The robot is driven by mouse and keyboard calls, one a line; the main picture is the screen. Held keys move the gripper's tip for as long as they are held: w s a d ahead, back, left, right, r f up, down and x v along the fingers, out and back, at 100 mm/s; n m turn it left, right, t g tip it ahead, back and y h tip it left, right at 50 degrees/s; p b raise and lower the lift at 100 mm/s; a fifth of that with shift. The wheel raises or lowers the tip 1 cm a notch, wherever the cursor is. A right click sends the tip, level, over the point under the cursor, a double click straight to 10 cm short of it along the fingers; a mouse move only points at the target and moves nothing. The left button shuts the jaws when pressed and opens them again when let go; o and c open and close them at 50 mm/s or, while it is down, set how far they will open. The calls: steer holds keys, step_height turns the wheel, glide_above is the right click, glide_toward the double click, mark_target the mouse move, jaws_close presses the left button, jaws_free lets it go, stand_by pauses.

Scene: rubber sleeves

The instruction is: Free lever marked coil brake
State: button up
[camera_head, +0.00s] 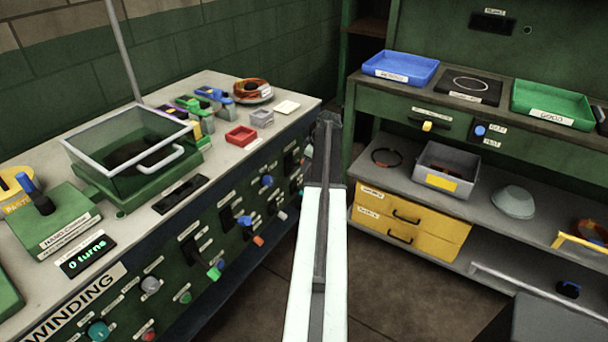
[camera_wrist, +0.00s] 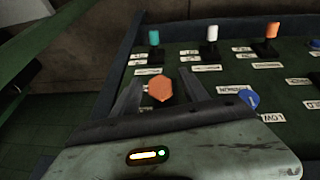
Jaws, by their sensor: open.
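My gripper (camera_wrist: 162,76) is open in the wrist view, its two dark fingers apart. An orange hexagonal knob or lever end (camera_wrist: 160,88) shows between the fingers; I cannot tell whether they touch it. Beyond it on the dark green panel stand a green-tipped lever (camera_wrist: 154,37), a white-tipped lever (camera_wrist: 213,32) and an orange-tipped lever (camera_wrist: 272,29). Their labels are too small to read, so I cannot tell which is marked coil brake. In the head view my arm rises in front of the panel's right end, and the fingers cannot be made out.
A blue knob (camera_wrist: 249,99) is right of my gripper. In the head view, the winding bench (camera_head: 315,101) carries a clear-lidded box (camera_head: 138,150) and a red tray (camera_head: 241,136). A shelf unit with yellow drawers (camera_head: 440,243) stands at right. Floor is open between them.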

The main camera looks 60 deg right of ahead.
steer(key=b+x, duration=0.1)
steer(key=x, duration=0.1)
steer(key=shift+f, duration=0.35)
steer(key=shift+r, duration=0.15)
jaws_close()
stand_by(0.9)
